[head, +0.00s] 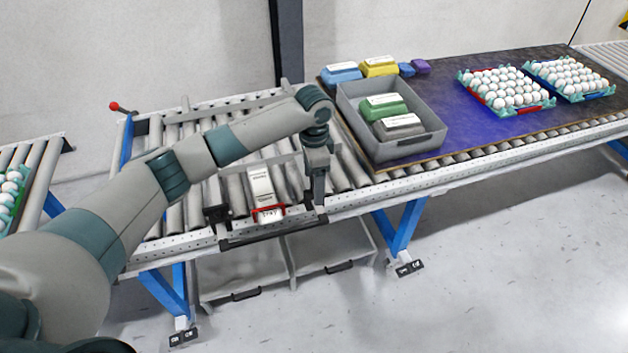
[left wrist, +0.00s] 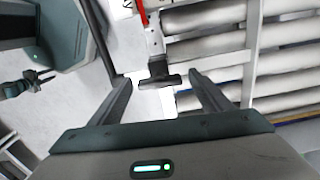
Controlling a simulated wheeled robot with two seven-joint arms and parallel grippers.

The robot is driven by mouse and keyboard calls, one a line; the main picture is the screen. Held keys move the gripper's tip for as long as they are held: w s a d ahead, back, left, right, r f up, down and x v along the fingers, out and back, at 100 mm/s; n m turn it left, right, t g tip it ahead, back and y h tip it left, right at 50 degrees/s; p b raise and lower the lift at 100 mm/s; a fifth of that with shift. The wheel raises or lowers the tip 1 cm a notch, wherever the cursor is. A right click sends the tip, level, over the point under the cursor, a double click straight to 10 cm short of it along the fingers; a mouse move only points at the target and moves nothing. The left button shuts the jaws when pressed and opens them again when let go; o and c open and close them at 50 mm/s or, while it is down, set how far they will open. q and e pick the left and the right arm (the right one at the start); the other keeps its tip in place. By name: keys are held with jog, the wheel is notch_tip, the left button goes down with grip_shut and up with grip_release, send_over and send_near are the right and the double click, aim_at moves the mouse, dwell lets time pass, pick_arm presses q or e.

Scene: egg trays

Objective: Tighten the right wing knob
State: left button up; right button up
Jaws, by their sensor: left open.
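The right wing knob (left wrist: 160,78) shows in the left wrist view as a dark T-shaped piece at the end of a pale metal strip. My left gripper (left wrist: 162,92) is open, with one finger on each side of the knob and visible gaps between. In the head view my left gripper (head: 319,198) points down at the conveyor's front rail, by the right end of a black bar (head: 275,234). The knob is mostly hidden behind the gripper there. My right gripper is in neither view.
A white carton-like piece with a red band (head: 262,190) stands on the rollers left of the gripper. A grey crate (head: 430,143) with egg cartons is to the right. Egg trays (head: 505,88) lie farther right. A black block (head: 216,214) sits on the rail at left.

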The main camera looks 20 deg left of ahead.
pick_arm(q)
jog(key=shift+f, duration=0.4)
jog(key=c, duration=1)
jog(key=shift+c, duration=0.2)
